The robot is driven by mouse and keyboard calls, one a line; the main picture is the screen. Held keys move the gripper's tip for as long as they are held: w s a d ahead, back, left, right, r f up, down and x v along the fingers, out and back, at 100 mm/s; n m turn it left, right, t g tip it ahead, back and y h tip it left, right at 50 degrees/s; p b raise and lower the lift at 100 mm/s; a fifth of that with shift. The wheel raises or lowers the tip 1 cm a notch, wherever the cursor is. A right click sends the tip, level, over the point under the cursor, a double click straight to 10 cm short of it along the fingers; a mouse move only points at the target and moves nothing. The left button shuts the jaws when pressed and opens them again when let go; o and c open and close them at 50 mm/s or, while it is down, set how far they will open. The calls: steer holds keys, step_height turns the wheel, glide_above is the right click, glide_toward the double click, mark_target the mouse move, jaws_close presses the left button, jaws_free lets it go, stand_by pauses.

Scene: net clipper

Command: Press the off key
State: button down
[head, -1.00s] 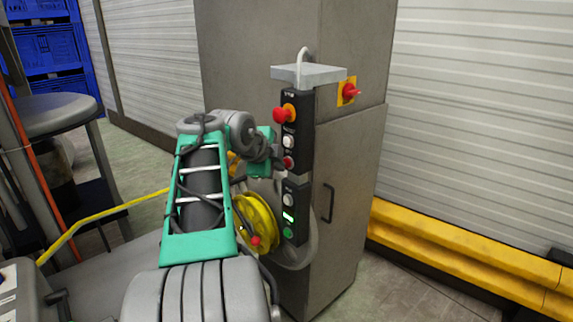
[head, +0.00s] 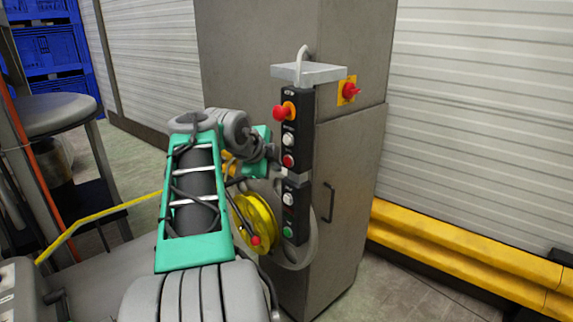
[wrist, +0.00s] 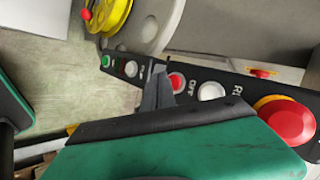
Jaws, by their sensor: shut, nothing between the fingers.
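The off key is a round red button (head: 288,160) on the upper black control box (head: 299,150). In the wrist view the red button (wrist: 177,82) has the label "OFF" beside it. My gripper (wrist: 160,88) is shut and empty, its tips close to the left side of this button in that view. I cannot tell whether they touch it.
A white button (head: 288,140) and a red mushroom button (head: 281,112) sit above the off key. Below are another white button (head: 288,198) and a green button (head: 288,232). A yellow reel (head: 256,222) stands close at left. A grey cabinet (head: 340,190) stands behind.

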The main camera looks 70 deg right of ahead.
steer(key=a, duration=0.1)
steer(key=w+a, duration=0.1)
steer(key=a, duration=0.1)
steer(key=w+a, duration=0.1)
steer(key=shift+w+a+b, duration=0.15)
steer(key=shift+a+b, duration=0.15)
steer(key=shift+b, duration=0.1)
stand_by(0.8)
